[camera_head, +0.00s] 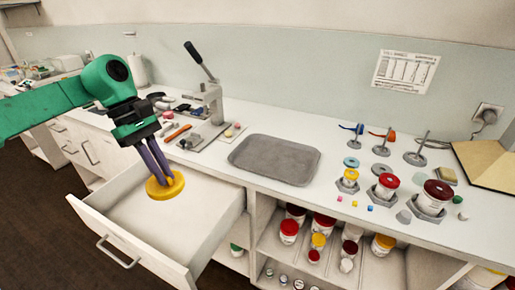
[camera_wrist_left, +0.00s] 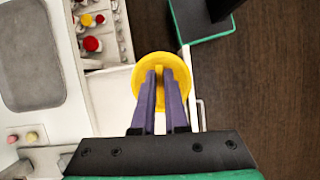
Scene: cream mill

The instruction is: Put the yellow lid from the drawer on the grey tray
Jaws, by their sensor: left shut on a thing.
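The yellow lid (camera_head: 165,187) is a round disc at the fingertips of my left gripper (camera_head: 158,178), over the open white drawer (camera_head: 205,209). The gripper's purple fingers are shut on the lid's raised middle. The left wrist view also shows the lid (camera_wrist_left: 160,68) between the fingertips (camera_wrist_left: 160,72). I cannot tell for sure whether the lid still touches the drawer floor. The grey tray (camera_head: 274,160) lies flat and empty on the white counter, right of the drawer. It also shows at the left of the wrist view (camera_wrist_left: 28,52). My right gripper is out of view.
A lever press (camera_head: 208,98) stands on the counter behind and left of the tray. Jars with coloured lids (camera_head: 384,186) and small cubes stand to its right. Shelves below hold several jars (camera_head: 318,241). The drawer front (camera_head: 125,245) sticks out over the dark floor.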

